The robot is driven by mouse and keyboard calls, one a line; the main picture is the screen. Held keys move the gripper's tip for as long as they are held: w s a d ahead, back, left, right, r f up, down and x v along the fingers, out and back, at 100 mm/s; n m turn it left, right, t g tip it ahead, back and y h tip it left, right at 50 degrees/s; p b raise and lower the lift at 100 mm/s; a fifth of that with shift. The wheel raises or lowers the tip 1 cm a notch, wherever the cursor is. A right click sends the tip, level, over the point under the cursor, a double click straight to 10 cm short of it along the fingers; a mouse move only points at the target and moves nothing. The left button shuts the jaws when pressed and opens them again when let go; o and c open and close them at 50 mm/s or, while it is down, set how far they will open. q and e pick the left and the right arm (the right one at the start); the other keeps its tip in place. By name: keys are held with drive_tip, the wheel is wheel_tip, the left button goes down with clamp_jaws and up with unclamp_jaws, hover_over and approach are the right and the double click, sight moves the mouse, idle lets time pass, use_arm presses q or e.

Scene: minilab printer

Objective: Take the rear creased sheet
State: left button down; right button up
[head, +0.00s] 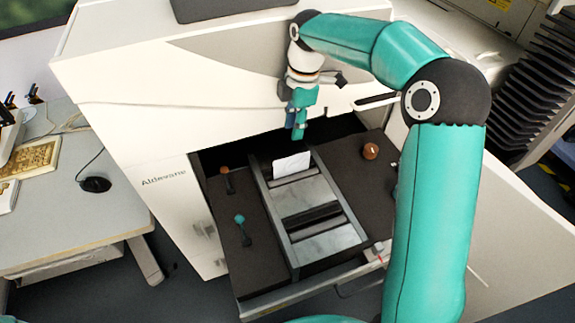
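A small white creased sheet (292,165) stands up at the rear of the metal transport frame (352,218) in the pulled-out drawer of the printer. No other sheet can be made out. My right gripper (298,134) points down just above and behind the sheet, in front of the white cabinet face. A small gap shows between its tips and the sheet's top edge. The fingers overlap from this angle, so whether they are open or shut is unclear; nothing is visibly held. My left gripper is not in view.
The dark drawer (262,262) carries an orange-knobbed lever (226,172), a teal-knobbed lever (239,218) and a round copper-brown knob (370,151). The white printer cabinet (150,120) rises around the opening. A side table (75,215) with a black mouse (95,184) stands at the left.

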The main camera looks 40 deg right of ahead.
approach(290, 166)
wheel_tip(290, 166, down, 5)
drive_tip(key=f+p, duration=0.1)
drive_tip(key=f, duration=0.3)
drive_tip(key=shift+w+a+f+p, duration=0.15)
drive_tip(key=shift+a+p, duration=0.2)
drive_tip(key=shift+a, duration=0.05)
drive_tip(key=shift+f, duration=0.5)
clamp_jaws()
